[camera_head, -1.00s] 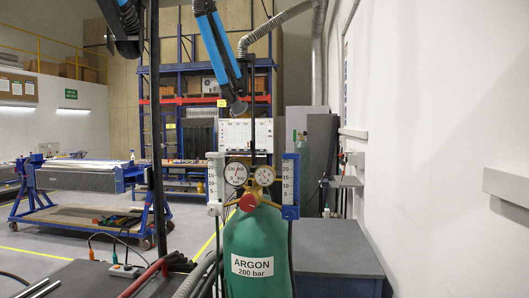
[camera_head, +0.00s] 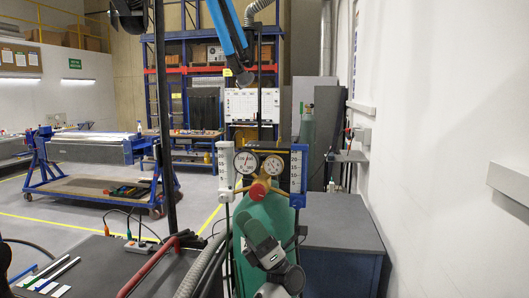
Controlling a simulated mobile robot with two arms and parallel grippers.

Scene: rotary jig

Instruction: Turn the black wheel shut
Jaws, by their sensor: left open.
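On top sits a brass regulator with two round gauges (camera_head: 245,162) and a red knob (camera_head: 258,190). A dark shape (camera_head: 264,147) shows just behind the gauges; I cannot tell whether it is the black wheel. No black wheel stands out clearly. My right gripper is out of view.
White and blue flow tubes (camera_head: 297,172) flank the gauges. A grey bench (camera_head: 340,224) stands to the right of the cylinder, near the white wall. A blue trolley (camera_head: 92,185) stands farther back on open floor.

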